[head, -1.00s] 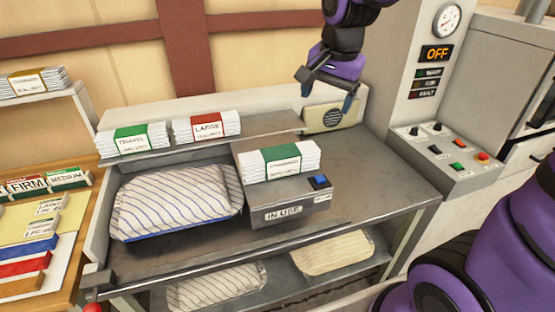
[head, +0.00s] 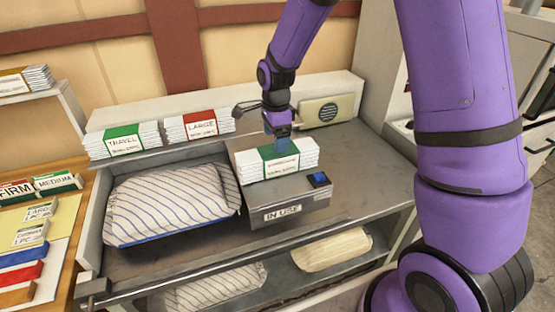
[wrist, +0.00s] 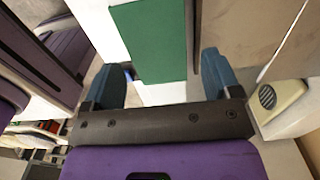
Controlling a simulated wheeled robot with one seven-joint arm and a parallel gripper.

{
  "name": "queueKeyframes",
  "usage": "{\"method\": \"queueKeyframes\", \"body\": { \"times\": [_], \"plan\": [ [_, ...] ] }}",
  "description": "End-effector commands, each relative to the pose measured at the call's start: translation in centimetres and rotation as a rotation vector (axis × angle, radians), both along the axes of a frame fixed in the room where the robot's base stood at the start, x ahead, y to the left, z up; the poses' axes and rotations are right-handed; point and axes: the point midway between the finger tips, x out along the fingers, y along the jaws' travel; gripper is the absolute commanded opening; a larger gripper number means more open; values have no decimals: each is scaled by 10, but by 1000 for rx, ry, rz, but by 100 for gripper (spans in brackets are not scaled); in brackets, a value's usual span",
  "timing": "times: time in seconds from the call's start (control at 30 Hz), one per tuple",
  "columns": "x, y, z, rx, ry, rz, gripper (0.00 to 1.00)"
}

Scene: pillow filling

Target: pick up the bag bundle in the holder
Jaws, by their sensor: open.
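The bag bundle (head: 255,164) is a white stack with a green band, lying on the grey holder (head: 290,202) marked "IN USE", which has a blue button (head: 319,180). My gripper (head: 278,146) is above the back part of the bundle, pointing down. In the wrist view the green band (wrist: 150,42) lies ahead of and between the two blue fingertips (wrist: 162,75). The fingers are apart with nothing held between them. Whether a fingertip touches the bundle I cannot tell.
A TRAVEL bundle (head: 121,141) and a LARGE bundle (head: 199,124) sit on the ledge to the left. A striped pillow (head: 170,205) lies left of the holder. A beige speaker box (head: 320,111) stands behind. The bench right of the holder is clear.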

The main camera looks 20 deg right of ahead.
Motion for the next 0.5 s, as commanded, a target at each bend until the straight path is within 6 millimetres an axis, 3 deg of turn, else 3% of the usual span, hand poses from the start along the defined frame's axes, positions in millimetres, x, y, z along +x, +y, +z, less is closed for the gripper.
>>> {"method": "queueKeyframes", "body": {
  "times": [0.1,0.37,0.5],
  "plan": [
    [-1,0,-18,0,3,0,83],
    [-1,-1,-35,0,2,0,83],
    [-4,-4,-54,0,4,0,83]
  ]
}}
